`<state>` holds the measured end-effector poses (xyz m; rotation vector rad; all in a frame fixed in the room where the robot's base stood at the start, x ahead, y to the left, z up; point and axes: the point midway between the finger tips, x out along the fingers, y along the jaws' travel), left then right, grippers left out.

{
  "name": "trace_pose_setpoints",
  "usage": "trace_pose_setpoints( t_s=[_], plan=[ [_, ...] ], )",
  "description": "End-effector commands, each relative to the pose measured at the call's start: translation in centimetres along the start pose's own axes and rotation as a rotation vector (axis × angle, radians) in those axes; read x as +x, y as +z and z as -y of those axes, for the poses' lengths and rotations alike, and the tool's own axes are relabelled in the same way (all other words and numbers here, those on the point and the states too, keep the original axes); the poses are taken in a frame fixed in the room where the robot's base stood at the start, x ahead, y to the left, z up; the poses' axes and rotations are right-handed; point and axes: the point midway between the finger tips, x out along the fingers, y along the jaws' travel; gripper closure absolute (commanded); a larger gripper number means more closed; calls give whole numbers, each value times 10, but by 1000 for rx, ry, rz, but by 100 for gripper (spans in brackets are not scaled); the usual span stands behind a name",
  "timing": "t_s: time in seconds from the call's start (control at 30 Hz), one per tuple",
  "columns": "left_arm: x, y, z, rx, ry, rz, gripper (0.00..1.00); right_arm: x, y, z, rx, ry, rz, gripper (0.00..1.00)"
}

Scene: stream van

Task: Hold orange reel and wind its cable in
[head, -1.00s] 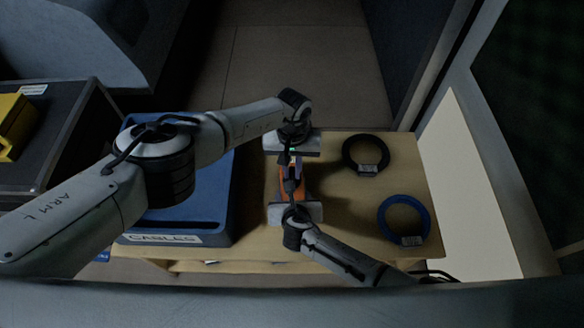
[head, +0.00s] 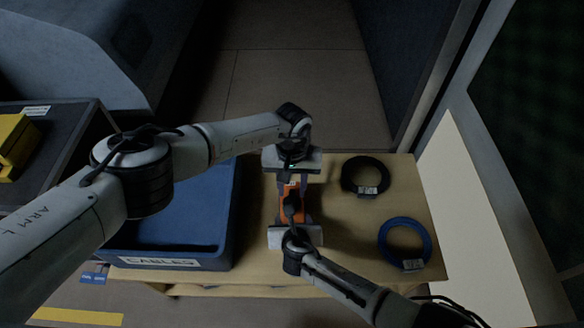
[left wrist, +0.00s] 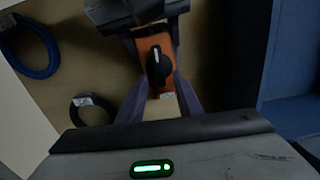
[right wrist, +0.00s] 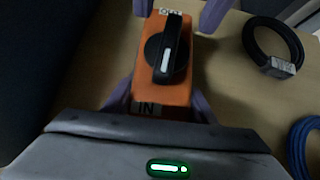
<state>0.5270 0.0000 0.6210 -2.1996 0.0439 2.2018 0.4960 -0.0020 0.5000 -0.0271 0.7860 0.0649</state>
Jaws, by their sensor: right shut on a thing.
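The orange reel (head: 283,208) is a small orange box with a black knob on its upper face, on or just above the table. In the right wrist view the box (right wrist: 185,92) carries an IN label at my right gripper's end and an OUT label at the far end. The white mark on the knob (right wrist: 166,62) lies toward the IN side. My right gripper (right wrist: 160,105) is shut on the reel's near end. My left gripper (left wrist: 160,98) is at the far end, its purple fingers apart either side of that end. No orange cable is clearly visible.
A black cable coil (head: 350,187) and a blue cable coil (head: 428,247) lie on the wooden table (head: 340,255) to the right. A blue bin (head: 229,225) labelled CABLES stands left, under my left arm. A pale wall panel (head: 470,210) borders the table's right side.

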Motion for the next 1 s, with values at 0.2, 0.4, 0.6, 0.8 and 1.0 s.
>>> trace_pose_setpoints(
  t_s=[0.2, 0.4, 0.6, 0.8, 1.0],
  plan=[
    [-48, -2, 0, 2, 1, -4, 68, 0, 2, -1, 0, 2, 3, 75],
    [-81, -1, 0, 0, 0, -2, 68, 0, 2, -1, 0, 2, 3, 75],
    [-95, 0, 0, 0, 0, 1, 68, 0, 2, -1, 0, 2, 3, 75],
    [-96, 0, 0, 0, 0, 1, 68, 0, 2, -1, 0, 2, 3, 75],
    [-96, 0, 0, 0, 0, 0, 68, 0, 2, -1, 0, 2, 3, 45]
  ],
)
